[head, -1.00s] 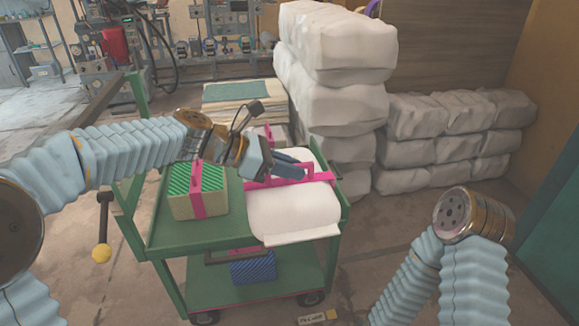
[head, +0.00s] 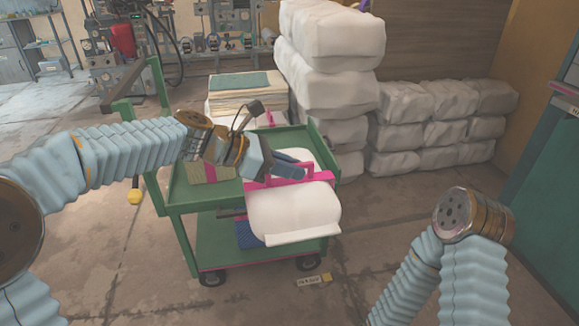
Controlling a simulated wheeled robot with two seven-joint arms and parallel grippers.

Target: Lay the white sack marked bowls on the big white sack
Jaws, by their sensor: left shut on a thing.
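A white sack (head: 292,212) with a pink strap and handle hangs from my left gripper (head: 290,168). The gripper is shut on the pink handle. The sack is above the cart's level and in front of its near edge, covering part of the green cart (head: 205,199). Any marking on the sack cannot be read. Big white sacks (head: 330,40) stand in a tall stack behind the cart, to the right. My right arm shows at the lower right, but its gripper is out of view.
A pink-strapped bundle (head: 210,174) sits on the cart behind my left arm. A blue bundle (head: 247,236) is on the lower shelf, partly hidden. Lower stacks of white sacks (head: 440,130) stand at the right.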

